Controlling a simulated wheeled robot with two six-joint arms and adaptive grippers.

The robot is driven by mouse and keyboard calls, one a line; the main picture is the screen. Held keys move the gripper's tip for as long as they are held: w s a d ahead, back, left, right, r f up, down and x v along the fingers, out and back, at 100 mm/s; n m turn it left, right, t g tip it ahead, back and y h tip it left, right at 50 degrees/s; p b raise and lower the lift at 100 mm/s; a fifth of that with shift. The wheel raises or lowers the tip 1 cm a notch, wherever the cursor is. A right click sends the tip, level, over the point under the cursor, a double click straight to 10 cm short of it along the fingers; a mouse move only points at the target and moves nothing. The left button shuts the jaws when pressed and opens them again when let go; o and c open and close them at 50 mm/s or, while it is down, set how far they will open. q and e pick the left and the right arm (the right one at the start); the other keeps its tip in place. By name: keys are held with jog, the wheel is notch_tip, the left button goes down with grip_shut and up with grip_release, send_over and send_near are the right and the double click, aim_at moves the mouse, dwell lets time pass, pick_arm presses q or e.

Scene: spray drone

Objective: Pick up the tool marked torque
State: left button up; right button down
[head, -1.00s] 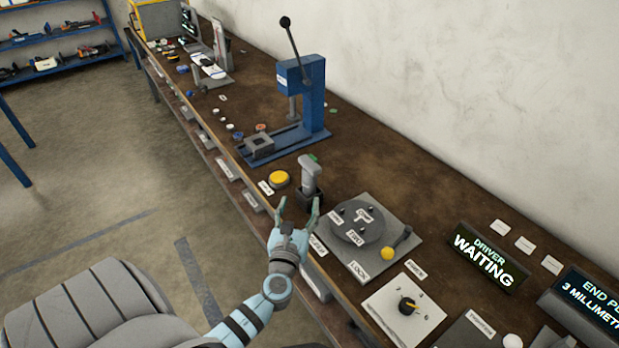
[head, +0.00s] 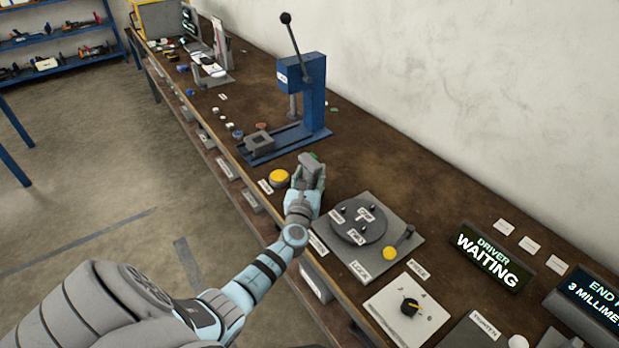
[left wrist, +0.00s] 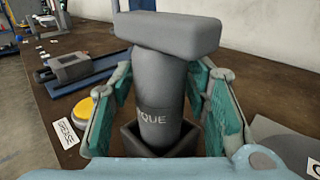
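The grey tool with a wide block-shaped head (left wrist: 170,35) stands upright in a dark square holder (left wrist: 185,143) in the left wrist view. The dark band on its body shows the letters "QUE"; the rest of the word is out of sight round the side. In the head view the tool (head: 310,168) is partly hidden by my left gripper (head: 307,182). In the left wrist view the teal fingers of my left gripper (left wrist: 163,85) stand on both sides of the tool's body, with narrow gaps showing. My right gripper is not in view.
A yellow button (head: 279,178) sits left of the tool. A blue press (head: 300,100) stands behind it. Bare wall runs along the bench's back.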

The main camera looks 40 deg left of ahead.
pick_arm(q)
grip_shut()
jog(key=shift+r, duration=0.15)
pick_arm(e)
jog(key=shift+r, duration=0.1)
